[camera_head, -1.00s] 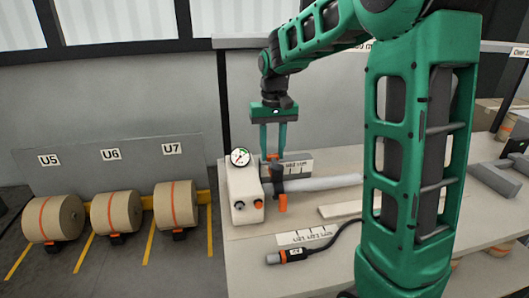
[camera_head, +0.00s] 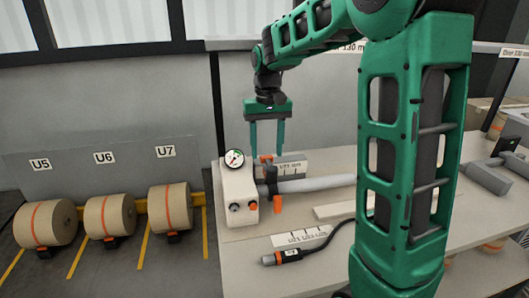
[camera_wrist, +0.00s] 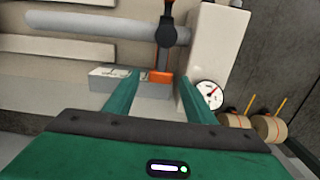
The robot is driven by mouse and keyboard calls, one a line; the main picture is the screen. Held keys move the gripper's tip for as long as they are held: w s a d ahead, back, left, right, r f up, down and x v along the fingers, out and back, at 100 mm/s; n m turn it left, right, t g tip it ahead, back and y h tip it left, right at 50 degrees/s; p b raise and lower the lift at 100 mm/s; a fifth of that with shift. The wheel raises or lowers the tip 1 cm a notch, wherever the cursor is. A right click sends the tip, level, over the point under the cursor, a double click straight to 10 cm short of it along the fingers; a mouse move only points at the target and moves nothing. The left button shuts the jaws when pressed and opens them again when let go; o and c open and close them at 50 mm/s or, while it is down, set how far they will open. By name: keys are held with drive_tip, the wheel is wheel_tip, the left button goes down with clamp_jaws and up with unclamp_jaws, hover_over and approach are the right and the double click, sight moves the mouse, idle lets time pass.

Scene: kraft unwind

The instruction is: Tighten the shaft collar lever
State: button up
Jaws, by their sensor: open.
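A black shaft collar (camera_head: 271,178) sits around a grey shaft (camera_head: 315,183), beside a white box with a gauge. Orange parts show at its far upper side (camera_head: 265,158) and its near lower side (camera_head: 277,204). In the wrist view the collar (camera_wrist: 168,32) has a dark stem ending in an orange lever tip (camera_wrist: 160,77). My gripper (camera_head: 266,153) is open and points down at the collar's far side. In the wrist view the orange tip appears between the open fingertips (camera_wrist: 158,82); I cannot tell whether either finger touches it.
The white box (camera_head: 238,192) with its gauge (camera_head: 234,158) stands close left of my gripper. A labelled block (camera_head: 292,168) lies behind the shaft. A black cable plug (camera_head: 285,256) and another labelled block (camera_head: 301,237) lie in front. Paper rolls (camera_head: 110,217) stand at left.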

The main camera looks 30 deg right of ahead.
wheel_tip(320, 180, up, 6)
drive_tip(key=shift+w+a+f, duration=0.1)
drive_tip(key=shift+f, duration=0.1)
drive_tip(key=shift+r, duration=0.75)
drive_tip(key=shift+d+f, duration=0.2)
drive_tip(key=shift+d, duration=0.1)
